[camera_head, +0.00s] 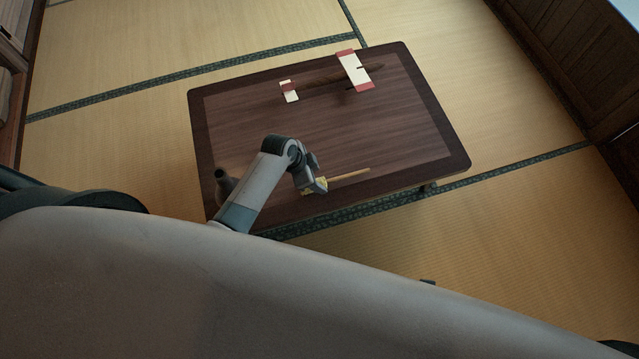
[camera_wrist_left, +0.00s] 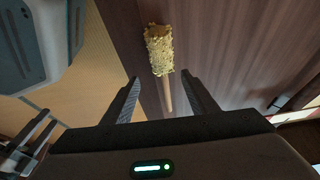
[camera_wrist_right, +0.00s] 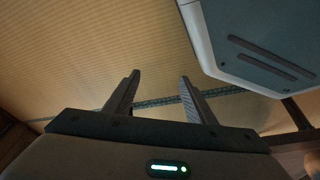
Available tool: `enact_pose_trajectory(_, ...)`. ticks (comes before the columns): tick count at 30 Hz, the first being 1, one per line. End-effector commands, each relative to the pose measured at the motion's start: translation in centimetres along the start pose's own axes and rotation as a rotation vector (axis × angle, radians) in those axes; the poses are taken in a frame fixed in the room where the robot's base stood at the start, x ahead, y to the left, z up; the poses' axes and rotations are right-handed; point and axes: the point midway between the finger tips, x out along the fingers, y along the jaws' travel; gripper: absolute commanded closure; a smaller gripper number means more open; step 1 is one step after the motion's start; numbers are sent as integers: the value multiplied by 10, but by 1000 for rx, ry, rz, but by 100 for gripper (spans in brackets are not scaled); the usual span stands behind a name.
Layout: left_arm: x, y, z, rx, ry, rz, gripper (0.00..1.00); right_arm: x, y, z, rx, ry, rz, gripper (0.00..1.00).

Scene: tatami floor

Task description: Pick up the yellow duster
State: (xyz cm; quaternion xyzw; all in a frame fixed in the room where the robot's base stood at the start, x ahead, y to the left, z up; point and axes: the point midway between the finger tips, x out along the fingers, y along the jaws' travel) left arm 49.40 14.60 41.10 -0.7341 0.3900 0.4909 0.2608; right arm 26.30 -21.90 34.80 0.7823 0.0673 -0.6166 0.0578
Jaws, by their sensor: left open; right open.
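The yellow duster lies on the dark wooden table (camera_head: 240,125), near its front edge. Its pale handle (camera_head: 350,175) points right in the head view, and its fluffy head is partly hidden by my left gripper (camera_head: 317,187). In the left wrist view the duster's shaggy head (camera_wrist_left: 159,50) is beyond the fingertips, and its handle (camera_wrist_left: 167,95) runs back between the two spread fingers. My left gripper is open and holds nothing. My right gripper (camera_wrist_right: 160,76) is open and empty over the tatami floor; it is not clearly seen in the head view.
A dark bottle-like vessel (camera_head: 222,182) stands at the table's left, near my left arm. The table's middle and right are clear. Dark wooden furniture (camera_head: 580,60) stands at the right.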

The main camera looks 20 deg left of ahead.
Motion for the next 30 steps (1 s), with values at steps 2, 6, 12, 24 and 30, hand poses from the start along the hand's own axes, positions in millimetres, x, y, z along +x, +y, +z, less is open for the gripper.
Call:
enact_pose_trajectory(2,2,0,0,0,0,-1,47,-1,0,0,0,0,0,50)
enact_pose_trajectory(6,1,0,0,1,0,-1,47,-1,0,0,0,0,0,50)
enact_pose_trajectory(12,3,0,0,0,0,0,47,-1,0,0,0,-1,0,50)
enact_pose_trajectory(24,42,-7,10,-3,1,2,47,-19,-1,-8,0,1,1,50)
enact_pose_trajectory(30,53,-7,10,-1,0,0,47,-28,-1,-11,0,2,1,50)
